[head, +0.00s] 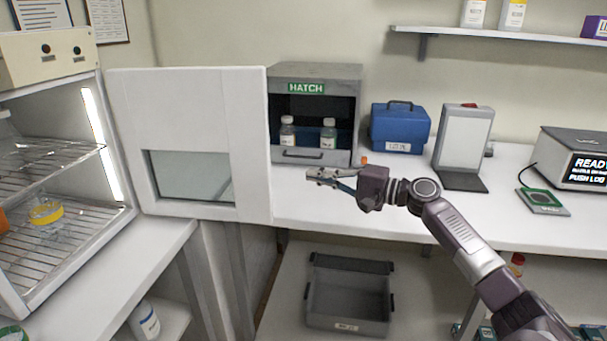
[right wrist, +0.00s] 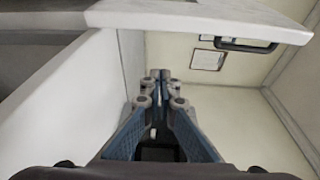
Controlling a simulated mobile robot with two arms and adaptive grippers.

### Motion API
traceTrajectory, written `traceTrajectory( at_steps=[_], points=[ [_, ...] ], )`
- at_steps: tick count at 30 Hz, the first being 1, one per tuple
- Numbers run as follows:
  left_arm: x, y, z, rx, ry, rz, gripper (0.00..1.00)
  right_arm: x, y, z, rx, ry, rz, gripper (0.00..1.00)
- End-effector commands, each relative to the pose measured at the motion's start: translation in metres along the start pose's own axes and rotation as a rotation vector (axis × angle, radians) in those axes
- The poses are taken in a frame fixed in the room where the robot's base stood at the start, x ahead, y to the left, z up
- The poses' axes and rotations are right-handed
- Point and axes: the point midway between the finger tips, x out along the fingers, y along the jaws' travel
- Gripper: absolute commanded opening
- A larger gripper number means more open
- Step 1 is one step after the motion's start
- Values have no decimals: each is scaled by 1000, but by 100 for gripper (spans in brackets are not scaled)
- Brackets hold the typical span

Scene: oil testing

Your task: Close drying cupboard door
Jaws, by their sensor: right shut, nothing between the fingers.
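The drying cupboard (head: 118,215) stands at the left with its lit wire shelves exposed. Its white door (head: 250,150), with a window, stands wide open to the right of the opening. My right gripper (head: 316,176) is shut and empty, just right of the door's free edge in the head view, in front of the hatch; a gap shows between them. In the right wrist view the closed fingers (right wrist: 157,88) point ahead below a white panel (right wrist: 210,20) with a dark bar handle (right wrist: 246,45), which looks like the door. My left gripper is out of view.
On the white counter (head: 420,215) stand a grey hatch box (head: 320,72) with two bottles, a blue case (head: 400,127), a light panel stand (head: 463,140) and a device with a screen (head: 575,160). A glass vessel (head: 45,212) sits on the cupboard's shelf. A grey crate (head: 347,295) is below.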

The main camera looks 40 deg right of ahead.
Motion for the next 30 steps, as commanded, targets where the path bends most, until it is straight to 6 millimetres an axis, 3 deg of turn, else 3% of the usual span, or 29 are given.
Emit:
traceTrajectory(
  at_steps=[5, 27, 30],
  points=[
    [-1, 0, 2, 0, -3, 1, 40, 4, -15, 2, 10, -12, -27, 0],
    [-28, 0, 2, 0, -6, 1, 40, 96, -17, 2, 10, -8, -25, 0],
    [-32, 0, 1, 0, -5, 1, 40, 98, -15, 8, 7, -10, -19, 0]
  ],
)
